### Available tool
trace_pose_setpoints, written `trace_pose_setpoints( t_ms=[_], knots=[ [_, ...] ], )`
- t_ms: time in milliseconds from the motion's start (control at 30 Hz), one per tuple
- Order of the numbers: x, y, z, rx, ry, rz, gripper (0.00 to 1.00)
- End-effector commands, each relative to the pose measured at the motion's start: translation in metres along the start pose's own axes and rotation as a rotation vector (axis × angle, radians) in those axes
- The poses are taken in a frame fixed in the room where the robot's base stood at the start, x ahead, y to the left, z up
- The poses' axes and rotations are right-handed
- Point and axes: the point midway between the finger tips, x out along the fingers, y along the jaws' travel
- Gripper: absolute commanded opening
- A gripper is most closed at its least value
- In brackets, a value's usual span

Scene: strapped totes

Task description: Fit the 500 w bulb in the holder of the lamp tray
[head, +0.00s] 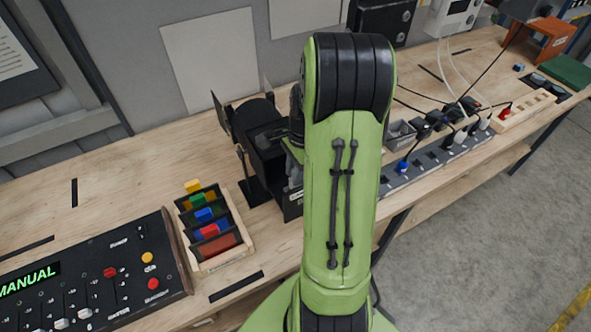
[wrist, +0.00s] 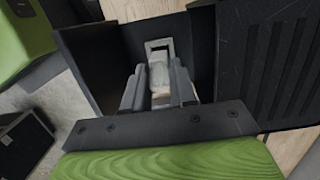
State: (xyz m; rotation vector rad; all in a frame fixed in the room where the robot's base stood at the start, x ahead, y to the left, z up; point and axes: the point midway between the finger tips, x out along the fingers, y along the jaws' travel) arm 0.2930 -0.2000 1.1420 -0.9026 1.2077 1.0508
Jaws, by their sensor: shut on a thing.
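In the wrist view, my gripper (wrist: 158,88) is shut on the 500 w bulb (wrist: 157,75), a small pale, glassy piece with a whitish lower part between the two grey fingers. A light metal holder (wrist: 158,44) stands just beyond the bulb, and the bulb overlaps it in the picture. I cannot tell whether the bulb is seated in the holder or only in front of it. Black walls of the lamp tray (wrist: 87,58) surround them. In the head view, the black lamp housing (head: 264,152) shows left of my green arm, which hides the bulb and most of my gripper.
A wooden rack (head: 226,262) with coloured pieces and a control panel (head: 90,285) stand at left. A power strip (head: 435,155) with plugs and cables runs along the right of the bench. A ribbed black panel (wrist: 270,65) is close at right in the wrist view.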

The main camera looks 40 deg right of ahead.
Motion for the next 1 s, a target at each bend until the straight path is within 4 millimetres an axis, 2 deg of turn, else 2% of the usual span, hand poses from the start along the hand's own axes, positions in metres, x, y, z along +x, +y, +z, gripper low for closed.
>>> trace_pose_setpoints(
  t_ms=[367,1000],
  knots=[
    [0.002,0.000,0.000,0.000,0.000,0.000,0.00],
    [0.018,0.000,-0.003,0.000,0.000,0.000,0.00]
  ],
)
